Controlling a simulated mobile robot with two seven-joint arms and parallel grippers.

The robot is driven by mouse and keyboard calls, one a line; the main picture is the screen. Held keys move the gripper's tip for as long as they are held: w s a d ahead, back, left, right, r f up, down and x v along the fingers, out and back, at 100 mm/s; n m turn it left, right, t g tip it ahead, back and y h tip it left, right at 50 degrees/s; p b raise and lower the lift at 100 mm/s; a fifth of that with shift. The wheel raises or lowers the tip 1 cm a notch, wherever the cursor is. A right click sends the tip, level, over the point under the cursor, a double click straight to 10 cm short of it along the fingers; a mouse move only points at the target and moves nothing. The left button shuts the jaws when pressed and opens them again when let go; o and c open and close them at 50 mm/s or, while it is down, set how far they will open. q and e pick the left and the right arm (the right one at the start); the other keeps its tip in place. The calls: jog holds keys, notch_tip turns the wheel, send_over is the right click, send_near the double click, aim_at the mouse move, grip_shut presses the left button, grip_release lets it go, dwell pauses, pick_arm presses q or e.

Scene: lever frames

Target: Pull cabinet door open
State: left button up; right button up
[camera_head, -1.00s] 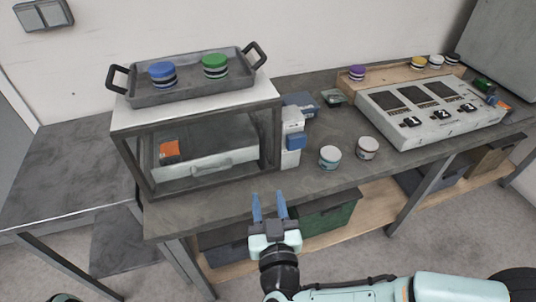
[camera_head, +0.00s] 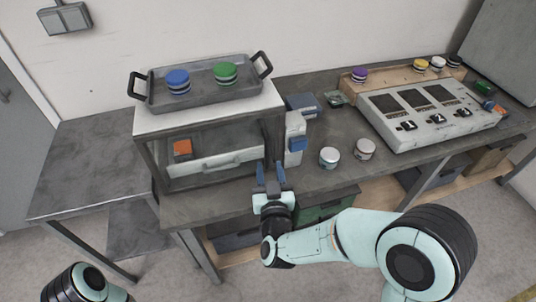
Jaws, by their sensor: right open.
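The cabinet (camera_head: 148,160) is a dark-framed box with a white top, standing at the left of the workbench. Its front looks see-through and shut. A pale bar handle (camera_head: 232,163) runs across the lower part of the front. An orange block (camera_head: 182,148) shows behind the front, in the left part. My right gripper (camera_head: 270,170) is open and empty, with its blue fingers pointing toward the cabinet's lower right front corner, to the right of the handle. I cannot tell whether it touches the frame. My left gripper is not seen; only part of my left arm shows at bottom left.
A grey tray (camera_head: 205,97) with a blue and a green-topped stack is on the cabinet. A white and blue device (camera_head: 294,140) stands close at its right. Two small jars (camera_head: 329,158) and a switch panel (camera_head: 428,117) are further right. A lower side table (camera_head: 85,165) is at left.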

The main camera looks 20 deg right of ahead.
aim_at(267, 153)
jog(key=shift+w+d, duration=0.2)
jog(key=shift+w, duration=1)
jog(key=shift+w+d, duration=0.15)
jog(key=shift+w, duration=1)
grip_shut()
